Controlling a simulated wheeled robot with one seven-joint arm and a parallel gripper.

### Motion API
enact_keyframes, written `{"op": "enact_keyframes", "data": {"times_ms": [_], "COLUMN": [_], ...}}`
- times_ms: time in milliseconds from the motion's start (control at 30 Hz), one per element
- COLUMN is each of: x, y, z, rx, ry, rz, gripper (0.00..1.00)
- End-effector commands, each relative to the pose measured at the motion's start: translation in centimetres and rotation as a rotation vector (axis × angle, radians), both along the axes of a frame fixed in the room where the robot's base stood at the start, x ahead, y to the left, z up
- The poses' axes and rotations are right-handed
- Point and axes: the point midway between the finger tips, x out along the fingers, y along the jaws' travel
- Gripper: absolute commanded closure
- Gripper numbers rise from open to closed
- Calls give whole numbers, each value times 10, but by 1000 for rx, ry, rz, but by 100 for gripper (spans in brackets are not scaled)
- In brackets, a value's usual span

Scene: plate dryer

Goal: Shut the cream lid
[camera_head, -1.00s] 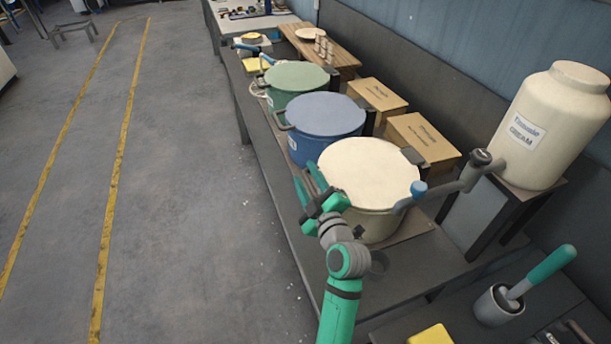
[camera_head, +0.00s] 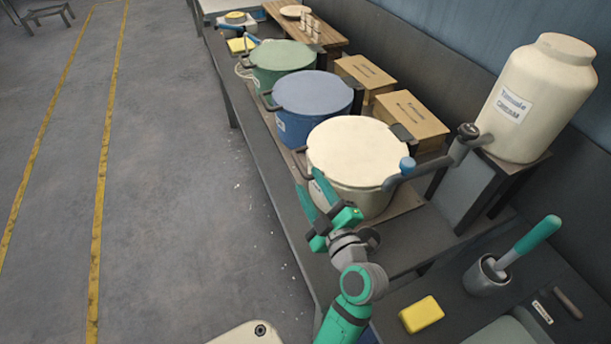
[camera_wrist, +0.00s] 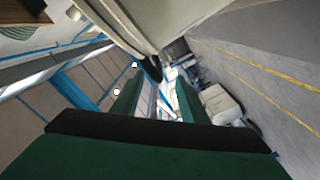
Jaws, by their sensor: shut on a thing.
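The cream lid (camera_head: 357,148) lies flat on the cream pot (camera_head: 365,203) in the head view, with no gap that I can see. Its dark handle (camera_head: 296,161) sticks out on the lid's left side. My gripper (camera_head: 307,178) is at the pot's front left, its green fingers pointing up toward the lid's edge by the handle. I take it as shut on the handle, though the contact is partly hidden. In the wrist view, my fingers (camera_wrist: 156,93) stand a little apart, with a dark piece just beyond them and the pale pot above.
A blue pot (camera_head: 305,125) and a green pot (camera_head: 275,80) stand behind. A grey pipe arm with a blue knob (camera_head: 407,164) lies close at the lid's right. A cream tank (camera_head: 530,105) stands right. A yellow block (camera_head: 421,314) lies in front.

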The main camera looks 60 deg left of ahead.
Motion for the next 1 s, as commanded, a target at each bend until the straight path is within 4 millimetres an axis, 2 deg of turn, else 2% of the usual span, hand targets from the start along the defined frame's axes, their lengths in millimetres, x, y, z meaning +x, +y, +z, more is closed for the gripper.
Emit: {"op": "enact_keyframes", "data": {"times_ms": [467,1000], "x": [2,-3], "y": [-8,-39], "z": [-3,0], "rx": [-7,-1], "ry": [5,2], "rz": [-6,-3], "gripper": [69,69]}}
